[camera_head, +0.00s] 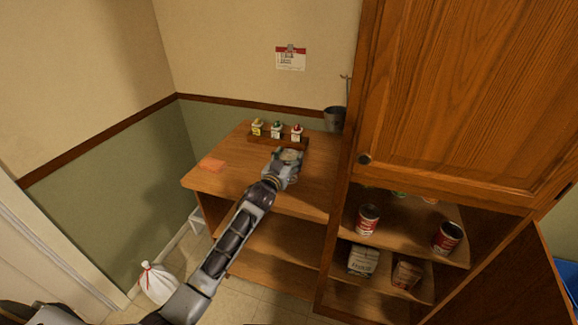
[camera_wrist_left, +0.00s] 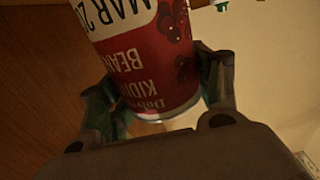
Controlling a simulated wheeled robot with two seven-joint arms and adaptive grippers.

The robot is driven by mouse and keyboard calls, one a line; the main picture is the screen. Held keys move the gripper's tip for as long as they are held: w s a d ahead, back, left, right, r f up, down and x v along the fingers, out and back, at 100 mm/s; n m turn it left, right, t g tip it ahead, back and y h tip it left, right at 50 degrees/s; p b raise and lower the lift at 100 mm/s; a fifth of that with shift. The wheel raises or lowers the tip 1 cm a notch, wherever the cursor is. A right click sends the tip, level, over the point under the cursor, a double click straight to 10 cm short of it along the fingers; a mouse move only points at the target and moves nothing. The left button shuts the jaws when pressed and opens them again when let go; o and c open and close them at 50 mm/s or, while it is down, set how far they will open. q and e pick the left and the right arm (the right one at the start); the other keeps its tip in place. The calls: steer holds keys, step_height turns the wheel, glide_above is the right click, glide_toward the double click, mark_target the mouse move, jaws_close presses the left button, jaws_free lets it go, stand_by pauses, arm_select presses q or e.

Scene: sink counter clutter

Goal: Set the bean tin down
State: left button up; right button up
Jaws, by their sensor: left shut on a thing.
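The bean tin (camera_wrist_left: 145,65) fills the middle of the left wrist view, its red kidney bean label upside down in the picture. My left gripper (camera_head: 284,166) is over the small wooden counter (camera_head: 233,170) and is shut on the tin, with one finger on each side of it. In the head view the gripper mostly hides the tin; only a pale round top (camera_head: 289,155) shows between the fingers. I cannot tell whether the tin's base touches the counter. My right gripper is not in view.
Several small bottles (camera_head: 276,130) stand in a wooden rack behind the gripper. A white bag (camera_head: 158,284) is on the floor.

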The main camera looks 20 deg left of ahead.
arm_select(q)
steer(key=shift+f, duration=1.55)
steer(key=shift+f, duration=0.1)
steer(key=o, duration=1.4)
steer(key=shift+f, duration=0.1)
steer(key=shift+s, duration=0.7)
steer(key=shift+s+a+b, duration=0.15)
steer(key=shift+s+a, duration=0.05)
steer(key=shift+s, duration=1.55)
steer(key=shift+s+a+b, duration=0.15)
steer(key=shift+s+a, duration=0.05)
steer(key=shift+s, duration=1.6)
steer(key=shift+s+a+b, duration=0.15)
steer(key=shift+s+a, duration=0.05)
steer(key=shift+s, duration=1.55)
